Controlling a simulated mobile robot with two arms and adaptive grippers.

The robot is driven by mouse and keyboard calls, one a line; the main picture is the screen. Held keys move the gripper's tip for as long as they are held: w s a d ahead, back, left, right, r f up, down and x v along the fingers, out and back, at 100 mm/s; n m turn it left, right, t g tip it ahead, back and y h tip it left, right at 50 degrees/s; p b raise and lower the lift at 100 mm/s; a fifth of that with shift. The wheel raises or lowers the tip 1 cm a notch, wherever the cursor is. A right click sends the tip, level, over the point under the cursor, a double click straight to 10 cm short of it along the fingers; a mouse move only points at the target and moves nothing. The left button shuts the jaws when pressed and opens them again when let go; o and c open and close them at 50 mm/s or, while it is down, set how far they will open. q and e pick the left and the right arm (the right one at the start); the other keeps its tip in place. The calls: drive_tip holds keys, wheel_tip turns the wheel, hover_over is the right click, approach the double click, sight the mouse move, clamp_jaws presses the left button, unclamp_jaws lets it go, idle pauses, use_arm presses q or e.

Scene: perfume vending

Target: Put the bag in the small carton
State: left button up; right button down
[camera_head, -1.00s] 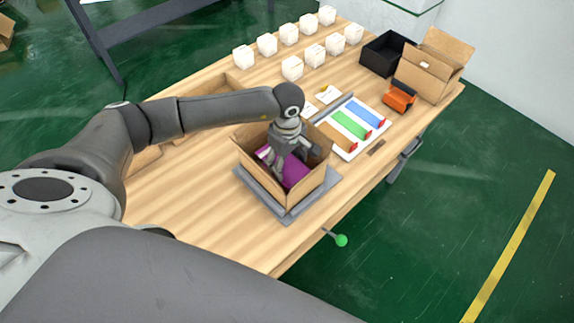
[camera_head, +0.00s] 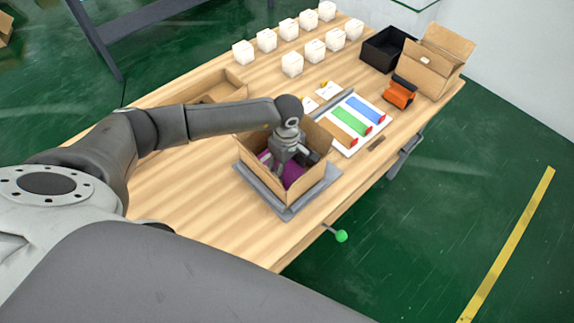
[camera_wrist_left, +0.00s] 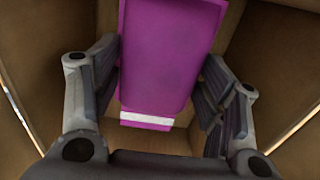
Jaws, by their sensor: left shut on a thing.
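The small open carton (camera_head: 311,184) stands upright on a grey plate near the table's front edge, with its flaps up. The purple bag (camera_head: 291,175) is inside the carton and partly hidden by my gripper and the carton walls. My left gripper (camera_head: 284,170) reaches down into the carton from above and is shut on the bag. In the left wrist view, the fingers (camera_wrist_left: 160,85) lie on both sides of the purple bag (camera_wrist_left: 168,50), which has a white strip at its near end. Brown carton walls surround it. My right gripper is not in view.
A white tray with orange, green and blue strips (camera_head: 352,119) lies behind the carton. An orange device (camera_head: 399,93), a black box (camera_head: 383,51) and a larger open carton (camera_head: 430,66) stand at the right back. Several white boxes (camera_head: 292,65) stand in rows. The table's left front is clear.

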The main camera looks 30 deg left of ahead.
sight(287, 166)
use_arm(q)
drive_tip(key=o, duration=1.1)
drive_tip(key=shift+r+p, duration=0.65)
drive_tip(key=shift+p, duration=0.2)
drive_tip(key=shift+w+r, duration=0.1)
drive_tip(key=shift+r, duration=0.2)
drive_tip(key=shift+r+b, duration=2.1)
drive_tip(key=shift+r, duration=3.55)
